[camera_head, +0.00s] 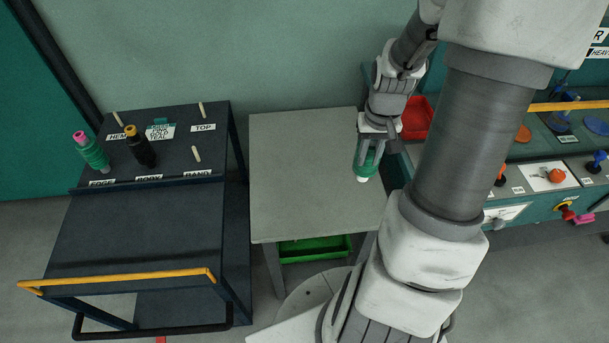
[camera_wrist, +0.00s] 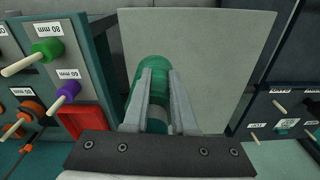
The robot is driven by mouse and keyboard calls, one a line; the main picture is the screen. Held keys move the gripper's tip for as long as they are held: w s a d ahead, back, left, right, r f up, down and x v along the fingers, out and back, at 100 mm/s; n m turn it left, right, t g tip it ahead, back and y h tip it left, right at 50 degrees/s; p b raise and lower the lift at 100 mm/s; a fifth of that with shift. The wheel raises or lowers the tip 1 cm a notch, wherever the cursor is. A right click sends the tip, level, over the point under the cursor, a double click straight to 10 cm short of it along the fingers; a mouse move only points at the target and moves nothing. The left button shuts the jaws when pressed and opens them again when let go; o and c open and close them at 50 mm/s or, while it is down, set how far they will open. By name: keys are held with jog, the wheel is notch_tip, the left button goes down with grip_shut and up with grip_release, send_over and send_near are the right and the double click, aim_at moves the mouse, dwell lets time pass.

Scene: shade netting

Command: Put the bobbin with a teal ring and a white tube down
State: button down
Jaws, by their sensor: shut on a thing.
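My gripper (camera_head: 367,150) is shut on a bobbin (camera_head: 367,168) with green-teal winding and a white tube end that shows at the bottom. It holds the bobbin roughly upright in front of the grey table's (camera_head: 300,150) right part, in the head view. I cannot tell whether the bobbin touches the tabletop. In the wrist view the bobbin (camera_wrist: 153,68) sits between the two fingers (camera_wrist: 160,78), with the grey tabletop (camera_wrist: 215,60) beyond it. The fingers hide part of it, and its ring is hard to make out.
A dark cart (camera_head: 135,220) at left has labelled pegs, a green bobbin with pink tube (camera_head: 90,152) and a black bobbin with orange top (camera_head: 140,150). A red bin (camera_head: 417,117) and a teal bench with bobbins are at right. A green tray (camera_head: 315,248) is under the table. The tabletop is otherwise clear.

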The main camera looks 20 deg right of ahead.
jog(key=w+a+f+b, duration=0.3)
jog(key=w+a+f, duration=0.4)
jog(key=f, duration=0.4)
jog(key=shift+w+a, duration=0.4)
jog(key=shift+a, duration=0.45)
jog(key=shift+f, duration=0.1)
jog(key=c, duration=0.8)
grip_release()
jog(key=shift+o, duration=0.2)
notch_tip(320, 180, up, 12)
jog(key=p, duration=0.2)
jog(key=shift+s, duration=0.4)
jog(key=shift+a, duration=0.1)
